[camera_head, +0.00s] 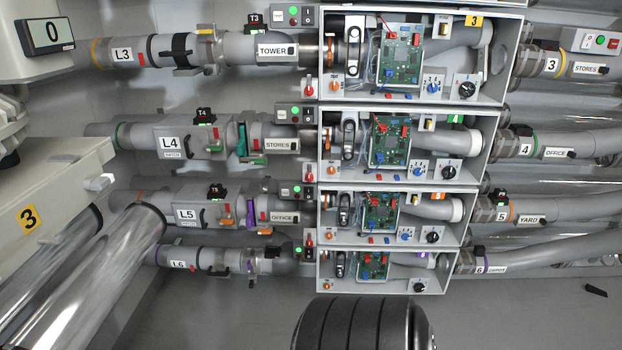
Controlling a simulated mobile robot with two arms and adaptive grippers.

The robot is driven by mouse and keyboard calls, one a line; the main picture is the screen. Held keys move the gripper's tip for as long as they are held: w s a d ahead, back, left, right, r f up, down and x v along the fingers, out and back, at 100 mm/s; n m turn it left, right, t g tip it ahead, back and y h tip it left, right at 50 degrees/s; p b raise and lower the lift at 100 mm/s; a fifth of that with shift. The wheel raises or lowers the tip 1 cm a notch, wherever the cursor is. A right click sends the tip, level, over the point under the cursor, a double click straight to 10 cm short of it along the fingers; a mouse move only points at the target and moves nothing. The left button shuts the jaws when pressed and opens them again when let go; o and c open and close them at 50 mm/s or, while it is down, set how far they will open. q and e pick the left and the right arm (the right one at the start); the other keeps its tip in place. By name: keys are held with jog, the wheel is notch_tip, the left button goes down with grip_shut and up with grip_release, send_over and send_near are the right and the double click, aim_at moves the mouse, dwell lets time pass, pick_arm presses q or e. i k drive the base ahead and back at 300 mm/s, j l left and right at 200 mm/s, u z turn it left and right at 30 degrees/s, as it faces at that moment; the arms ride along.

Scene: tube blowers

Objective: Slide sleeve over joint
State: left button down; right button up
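Several grey tubes run in from the left to open grey boxes. On the L3 tube (108,55) a black band (182,49) sits around the pipe, with a bracket under it. The L4 tube (140,138) has a green piece (242,139) at a break in the pipe. The L5 tube (155,211) has a purple piece (250,212) at a similar place. The L6 tube (215,259) has dark clips near its right end. I cannot tell which part is the sleeve or which joint it belongs to. Neither of my grippers shows.
The open boxes (325,60) hold green circuit boards and knobs. Tubes marked 3 to 6 leave them rightward. Shiny cylinders (100,285) lie at lower left. A black ribbed cylinder (365,325) fills the bottom middle. A small black piece (596,290) is at right.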

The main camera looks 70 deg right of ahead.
aim_at(254, 254)
jog(key=z, duration=1.95)
jog(key=i+l, duration=0.25)
jog(key=i, duration=0.25)
jog(key=i+l, duration=0.25)
jog(key=i, duration=0.3)
